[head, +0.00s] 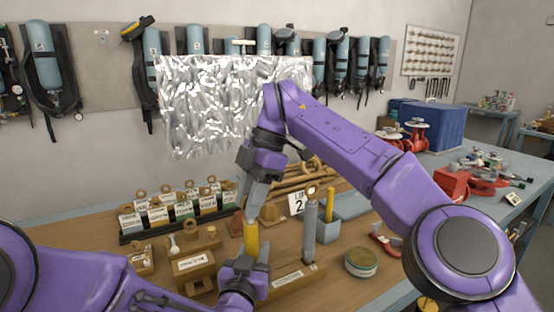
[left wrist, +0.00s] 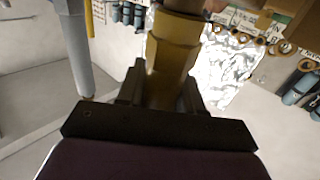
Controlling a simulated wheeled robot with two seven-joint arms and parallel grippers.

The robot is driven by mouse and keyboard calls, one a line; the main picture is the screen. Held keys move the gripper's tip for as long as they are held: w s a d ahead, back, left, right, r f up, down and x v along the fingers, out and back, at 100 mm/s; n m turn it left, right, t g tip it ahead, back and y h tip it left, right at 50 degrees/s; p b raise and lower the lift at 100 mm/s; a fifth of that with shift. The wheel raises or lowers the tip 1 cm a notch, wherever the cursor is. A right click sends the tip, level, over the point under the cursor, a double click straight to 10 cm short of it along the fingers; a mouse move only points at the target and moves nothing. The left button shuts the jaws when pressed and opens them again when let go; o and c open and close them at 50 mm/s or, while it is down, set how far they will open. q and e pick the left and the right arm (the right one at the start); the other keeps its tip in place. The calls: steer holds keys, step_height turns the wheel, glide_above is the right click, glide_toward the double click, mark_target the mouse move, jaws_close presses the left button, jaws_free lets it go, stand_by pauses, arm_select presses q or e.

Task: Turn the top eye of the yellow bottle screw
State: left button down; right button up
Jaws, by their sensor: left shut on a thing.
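The yellow bottle screw (head: 251,236) stands upright near the middle of the bench in the head view. My left gripper (head: 247,262) is shut on its lower body from below. The left wrist view shows the yellow body (left wrist: 170,60) between the two dark fingers (left wrist: 160,95). My right gripper (head: 253,203) comes down from above, with its fingers at the upper end of the bottle screw. The top eye is hidden by these fingers in the head view. I cannot tell whether they touch it or how far they are closed.
A grey bottle screw (head: 309,230) stands upright just right, beside a blue-grey bin (head: 330,229). A round tin (head: 361,262) is at front right. Wooden blocks (head: 193,269) stand at front left, and a rack of labelled boxes (head: 160,218) behind. A crinkled silver sheet (head: 215,105) hangs at the back.

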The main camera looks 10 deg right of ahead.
steer(key=m+t, duration=0.1)
steer(key=m, duration=0.2)
steer(key=m+t, duration=0.1)
steer(key=m, duration=0.3)
steer(key=shift+r+t, duration=0.1)
steer(key=shift+t, duration=0.3)
steer(key=shift+r+m, duration=0.25)
steer(key=shift+m, duration=0.25)
steer(key=v, duration=1.2)
steer(key=w+d+f+m+t+y, duration=0.1)
steer(key=w+m, duration=0.4)
steer(key=m, duration=0.5)
steer(key=w+d+f+m+t+y, duration=0.2)
steer(key=w+d+m+y, duration=0.1)
steer(key=m, duration=0.7)
steer(key=shift+w+d+f+m+t, duration=0.3)
steer(key=shift+w+d, duration=0.4)
steer(key=shift+w, duration=0.25)
